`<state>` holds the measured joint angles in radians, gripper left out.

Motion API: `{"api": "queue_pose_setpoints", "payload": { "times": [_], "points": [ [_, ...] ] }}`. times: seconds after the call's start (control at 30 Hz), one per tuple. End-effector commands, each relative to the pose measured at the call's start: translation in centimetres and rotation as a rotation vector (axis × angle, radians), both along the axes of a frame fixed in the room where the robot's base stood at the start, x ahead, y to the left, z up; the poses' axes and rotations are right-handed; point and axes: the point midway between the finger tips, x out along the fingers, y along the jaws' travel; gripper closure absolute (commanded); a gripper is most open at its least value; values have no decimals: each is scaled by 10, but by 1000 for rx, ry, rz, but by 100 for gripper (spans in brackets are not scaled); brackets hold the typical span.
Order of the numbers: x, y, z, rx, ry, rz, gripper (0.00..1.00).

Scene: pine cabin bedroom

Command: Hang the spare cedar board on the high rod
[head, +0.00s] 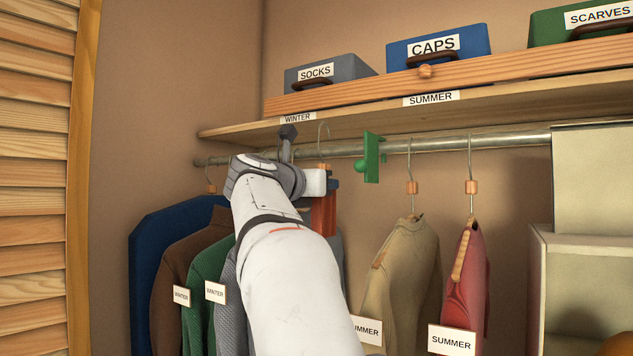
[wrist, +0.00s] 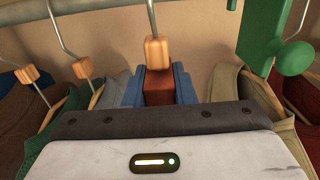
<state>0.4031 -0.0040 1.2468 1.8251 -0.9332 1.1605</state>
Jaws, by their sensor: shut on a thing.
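The cedar board (head: 323,212) is a reddish-brown slab with a wooden block and a metal hook on top. My gripper (wrist: 158,88) is shut on it, with a blue finger on each side of the board (wrist: 158,90) in the wrist view. In the head view the board hangs upright just right of my wrist, and my arm hides part of it. Its hook rises above the line of the high rod (head: 445,142); I cannot tell whether it is over the rod or apart from it. The hook's top is out of the wrist view.
A green divider (head: 371,160) is on the rod, right of the board. A beige garment (head: 402,275) and a red garment (head: 470,280) hang beyond it. Several winter garments hang at left, including a green one (head: 207,265). The shelf (head: 500,93) runs close above the rod.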

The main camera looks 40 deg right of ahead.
Motion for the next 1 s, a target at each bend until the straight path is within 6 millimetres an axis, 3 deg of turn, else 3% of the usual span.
{"api": "queue_pose_setpoints", "payload": {
  "times": [0.9, 1.0],
  "points": [
    [17, -63, 0, 0, 0, -1, 100],
    [17, -61, -13, -1, 0, 0, 100]
  ]
}}
